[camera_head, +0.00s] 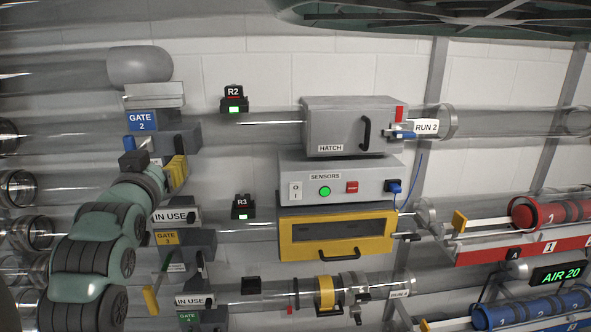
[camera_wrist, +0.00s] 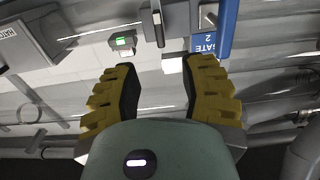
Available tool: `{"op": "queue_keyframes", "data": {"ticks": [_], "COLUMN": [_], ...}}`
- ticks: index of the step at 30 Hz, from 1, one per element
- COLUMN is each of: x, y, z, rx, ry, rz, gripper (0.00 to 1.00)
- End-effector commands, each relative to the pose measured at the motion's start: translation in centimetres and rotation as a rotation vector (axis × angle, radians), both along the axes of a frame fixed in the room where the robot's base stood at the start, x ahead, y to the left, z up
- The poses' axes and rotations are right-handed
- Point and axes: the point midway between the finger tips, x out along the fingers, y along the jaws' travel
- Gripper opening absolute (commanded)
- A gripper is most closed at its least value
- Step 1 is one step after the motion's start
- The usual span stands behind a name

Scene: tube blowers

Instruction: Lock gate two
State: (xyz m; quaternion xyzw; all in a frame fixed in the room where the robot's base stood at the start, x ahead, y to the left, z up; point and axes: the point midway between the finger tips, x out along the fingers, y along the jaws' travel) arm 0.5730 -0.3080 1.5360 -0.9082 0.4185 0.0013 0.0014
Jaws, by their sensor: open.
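Gate two (camera_head: 178,138) is a grey housing on the upper clear tube at left, with a blue "GATE 2" label (camera_head: 142,120). The label also shows upside down in the wrist view (camera_wrist: 207,43). An "IN USE" tag (camera_head: 170,216) with a black knob sits below the gate. My gripper (camera_head: 176,170) is just below the gate housing in the head view. In the wrist view its two yellow fingers (camera_wrist: 163,72) are spread apart with nothing clearly held between them. A small grey and black fitting (camera_wrist: 156,24) lies ahead of the fingertips. My arm hides part of the gate area.
Gate three (camera_head: 167,237) with a yellow label is close below. The R2 sensor (camera_head: 234,104), grey hatch (camera_head: 345,125), sensor box (camera_head: 345,180) and yellow drawer (camera_head: 337,238) stand to the right. Clear tubes run across the wall.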

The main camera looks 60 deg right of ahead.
Motion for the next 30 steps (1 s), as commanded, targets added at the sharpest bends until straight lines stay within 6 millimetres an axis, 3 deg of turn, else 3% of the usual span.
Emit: {"op": "queue_keyframes", "data": {"ticks": [30], "x": [6.0], "y": [-7.5], "z": [0.6], "rx": [-0.002], "ry": [-0.002], "rz": [-0.005], "gripper": [0.42]}}
